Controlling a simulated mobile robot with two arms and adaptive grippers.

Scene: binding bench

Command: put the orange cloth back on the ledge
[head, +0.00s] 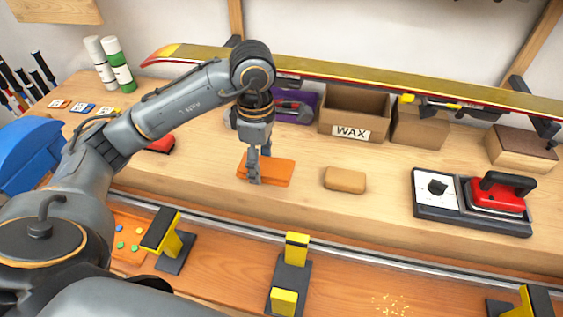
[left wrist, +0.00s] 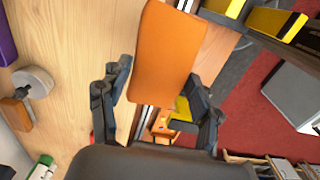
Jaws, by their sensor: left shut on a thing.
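The orange cloth (head: 280,172) is a flat folded rectangle at the middle of the head view. My left gripper (head: 254,181) points down and is shut on it. In the left wrist view the cloth (left wrist: 165,50) extends out from between the fingers of the left gripper (left wrist: 160,95). The wooden ledge (head: 385,215) lies beneath the cloth. I cannot tell whether the cloth touches the ledge or is held just above it. My right gripper is not in view.
A tan block (head: 345,180) lies right of the cloth. A red iron (head: 498,194) sits in a dark tray farther right. A WAX box (head: 353,112) stands behind. A ski (head: 370,80) spans the back. Yellow-topped vises (head: 291,273) stand below the ledge's front edge.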

